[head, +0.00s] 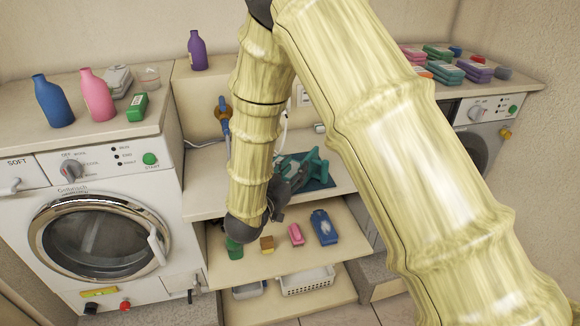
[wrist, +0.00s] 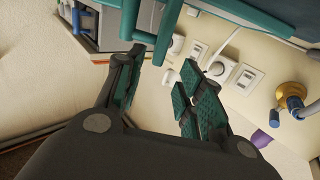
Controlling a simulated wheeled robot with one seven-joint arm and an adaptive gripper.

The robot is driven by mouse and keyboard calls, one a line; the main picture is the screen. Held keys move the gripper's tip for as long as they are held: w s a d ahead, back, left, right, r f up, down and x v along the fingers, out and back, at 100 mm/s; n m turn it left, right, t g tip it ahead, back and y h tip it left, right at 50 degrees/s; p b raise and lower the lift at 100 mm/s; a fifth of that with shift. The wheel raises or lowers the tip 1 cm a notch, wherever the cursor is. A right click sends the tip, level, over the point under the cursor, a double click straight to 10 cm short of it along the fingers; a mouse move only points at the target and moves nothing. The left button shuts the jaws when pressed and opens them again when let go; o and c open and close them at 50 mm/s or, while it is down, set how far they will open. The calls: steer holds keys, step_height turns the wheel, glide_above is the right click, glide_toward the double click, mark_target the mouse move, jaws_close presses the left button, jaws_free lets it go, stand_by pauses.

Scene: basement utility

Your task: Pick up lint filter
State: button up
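A teal object with thin bars, which looks like the lint filter (head: 314,166), rests on the middle counter in the head view. In the wrist view, teal bars (wrist: 168,30) cross the top of the picture, just beyond the fingertips. My gripper (head: 297,172) is at the near left side of the teal object. In the wrist view, my gripper (wrist: 160,75) has its fingers spread, with bare wall showing between them. One bar ends close to the left fingertip; I cannot tell whether they touch. My arm hides part of the counter.
A brass tap (wrist: 290,95) and wall sockets (wrist: 220,68) are behind the counter. A purple bottle (head: 197,50) stands on the ledge. Several small items, including a blue one (head: 324,228), lie on the shelf below, above a white basket (head: 307,281). Washing machines (head: 95,235) flank the counter.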

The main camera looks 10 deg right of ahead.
mark_target(310, 154)
steer(key=x, duration=0.3)
steer(key=shift+w+d+f, duration=0.15)
steer(key=shift+w+d, duration=0.15)
steer(key=shift+w+d+r+p, duration=0.2)
steer(key=shift+w+d+p, duration=0.15)
steer(key=shift+d+p, duration=0.2)
steer(key=shift+p+x, duration=0.55)
steer(key=shift+x, duration=1.4)
steer(key=shift+f, duration=0.15)
steer(key=shift+c, duration=0.5)
jaws_close()
